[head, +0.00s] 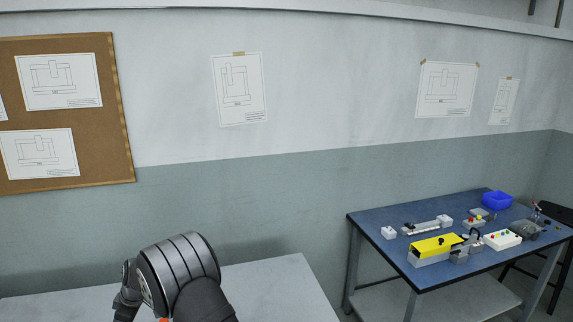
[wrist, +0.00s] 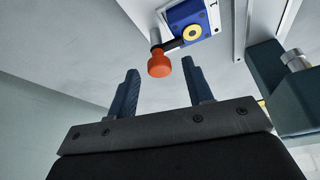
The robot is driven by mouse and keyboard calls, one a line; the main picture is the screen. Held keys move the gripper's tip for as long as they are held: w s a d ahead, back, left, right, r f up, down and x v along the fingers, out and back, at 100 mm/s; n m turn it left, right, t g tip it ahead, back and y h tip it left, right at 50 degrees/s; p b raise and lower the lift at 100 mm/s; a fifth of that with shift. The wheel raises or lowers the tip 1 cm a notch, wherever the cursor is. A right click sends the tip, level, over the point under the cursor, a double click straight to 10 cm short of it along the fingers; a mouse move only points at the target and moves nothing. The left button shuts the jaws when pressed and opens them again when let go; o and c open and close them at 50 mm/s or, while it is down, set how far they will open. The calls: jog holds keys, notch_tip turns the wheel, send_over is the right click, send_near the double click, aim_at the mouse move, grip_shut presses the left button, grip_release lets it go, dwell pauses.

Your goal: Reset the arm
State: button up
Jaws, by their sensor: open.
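My gripper (wrist: 160,67) is open in the wrist view, its two dark blue fingers spread apart. An orange knob (wrist: 158,65) shows between the fingertips; I cannot tell how far beyond them it is, and nothing is seen held. The knob sits at the end of a short dark lever on a blue block (wrist: 189,17) with a yellow ring. In the head view my dark arm (head: 180,275) is at the lower left over a pale table, and my fingers are hidden there.
In the wrist view, a dark block (wrist: 276,88) with a silver cylinder (wrist: 296,59) stands on the right, near a pale rail. In the head view, a blue workbench (head: 385,245) on the right holds a yellow-topped fixture (head: 435,245), small parts and a blue bin (head: 497,199). The pale table (head: 275,285) is bare where visible.

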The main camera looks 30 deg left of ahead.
jog(key=m+t, duration=0.1)
jog(key=m, duration=0.1)
jog(key=m+t, duration=0.1)
jog(key=m, duration=0.2)
jog(key=shift+s+y, duration=0.2)
jog(key=shift+y, duration=0.1)
jog(key=shift+s+m+t, duration=0.15)
jog(key=shift+m+t, duration=0.45)
jog(key=shift+m, duration=1.05)
jog(key=shift+s+m+t, duration=0.1)
jog(key=shift+m+t, duration=0.5)
jog(key=shift+m, duration=1.05)
jog(key=o, duration=1.2)
jog(key=shift+c, duration=0.2)
jog(key=s+d+r+m+g+h, duration=0.1)
jog(key=s+d+r, duration=0.35)
jog(key=d, duration=0.65)
jog(key=s+d+r+m+h, duration=0.25)
jog(key=s+d, duration=0.25)
jog(key=d, duration=0.6)
jog(key=s+d+r+g+h, duration=0.1)
jog(key=s+d+r, duration=0.4)
jog(key=d, duration=0.6)
jog(key=f, duration=1)
jog(key=shift+w+a, duration=0.15)
jog(key=shift+a, duration=0.2)
jog(key=shift+r, duration=0.15)
